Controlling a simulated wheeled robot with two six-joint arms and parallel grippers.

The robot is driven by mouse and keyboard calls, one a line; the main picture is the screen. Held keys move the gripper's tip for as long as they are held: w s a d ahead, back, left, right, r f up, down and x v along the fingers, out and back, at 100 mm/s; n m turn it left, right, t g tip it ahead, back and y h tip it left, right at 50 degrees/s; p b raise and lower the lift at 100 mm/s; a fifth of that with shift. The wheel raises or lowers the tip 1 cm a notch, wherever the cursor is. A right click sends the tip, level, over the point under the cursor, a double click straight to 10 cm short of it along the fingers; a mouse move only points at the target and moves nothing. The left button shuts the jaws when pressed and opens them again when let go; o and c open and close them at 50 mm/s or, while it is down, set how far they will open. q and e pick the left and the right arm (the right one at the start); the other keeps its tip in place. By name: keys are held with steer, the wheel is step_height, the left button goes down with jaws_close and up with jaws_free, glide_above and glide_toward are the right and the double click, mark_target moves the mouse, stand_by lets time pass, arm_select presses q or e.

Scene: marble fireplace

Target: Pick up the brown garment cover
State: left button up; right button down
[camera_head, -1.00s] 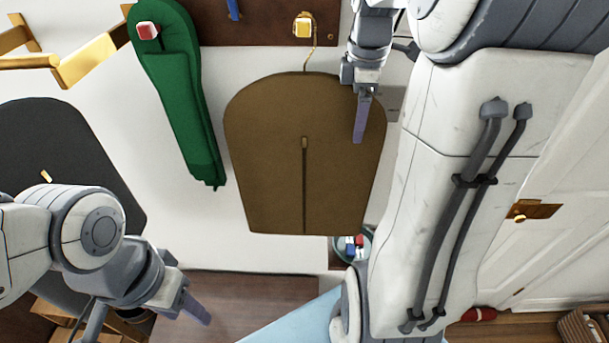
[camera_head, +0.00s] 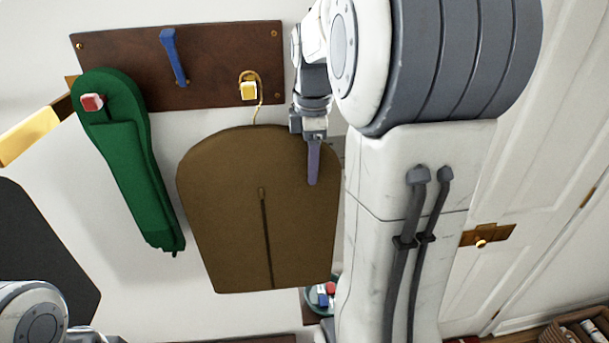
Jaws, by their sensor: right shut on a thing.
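The brown garment cover (camera_head: 225,210) hangs upright on the wall in the head view, with a dark zip line down its middle. Its gold hook (camera_head: 258,106) loops over a yellow-tipped peg (camera_head: 248,91) on the dark wooden rack. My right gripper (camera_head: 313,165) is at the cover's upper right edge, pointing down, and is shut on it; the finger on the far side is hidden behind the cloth. Of my left arm only part shows at the bottom left corner, and its gripper is out of view.
A green garment (camera_head: 130,150) hangs left of the cover by a red-and-white peg (camera_head: 92,102). A blue peg (camera_head: 173,57) sits on the wooden rack (camera_head: 120,65). A dark panel (camera_head: 35,250) is at left. A door with a brass handle (camera_head: 485,236) stands at right.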

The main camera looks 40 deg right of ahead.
steer(key=s+d+r+b, duration=0.1)
steer(key=s+d+b, duration=0.2)
steer(key=s, duration=0.5)
steer(key=s+d+r+b, duration=0.1)
steer(key=s+d+b, duration=0.2)
steer(key=s, duration=0.5)
steer(key=shift+s+d+r+b, duration=0.25)
steer(key=shift+s+d+b, duration=0.1)
steer(key=shift+d, duration=0.1)
stand_by(0.6)
